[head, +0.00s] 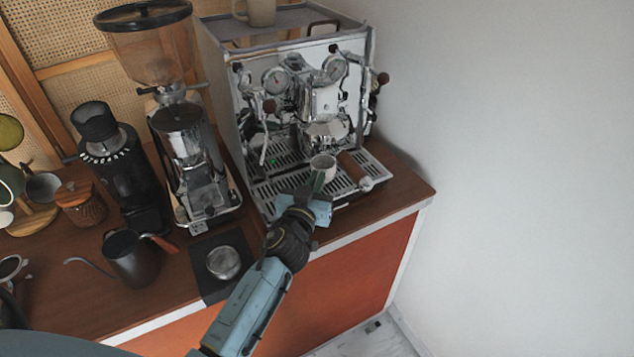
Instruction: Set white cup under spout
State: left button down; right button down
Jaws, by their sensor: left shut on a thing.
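The white cup (323,163) is small and looks upright over the drip tray (271,187) of the espresso machine (229,92). The group head with its spout (325,130) is just above and behind the cup. My left gripper (318,183) reaches in from the front and is shut on the cup at its near side. The fingers hide part of the cup's lower side, so I cannot tell whether it touches the tray grate. My right gripper is not in view.
A wooden portafilter handle (353,168) is close to the cup's right. A tall grinder (185,135), a black grinder (122,165) and a black kettle (132,257) stand to the left. A tamper (223,262) lies on a dark mat. A white wall bounds the right.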

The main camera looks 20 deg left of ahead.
pick_arm(q)
jog(key=shift+d+f, duration=0.1)
jog(key=shift+f, duration=0.15)
dwell(0.4)
jog(key=c, duration=1.5)
grip_release()
jog(key=shift+s, duration=0.1)
jog(key=s+d+b, duration=0.1)
jog(key=s+d, duration=0.1)
jog(key=s, duration=1.1)
jog(key=shift+s, duration=0.1)
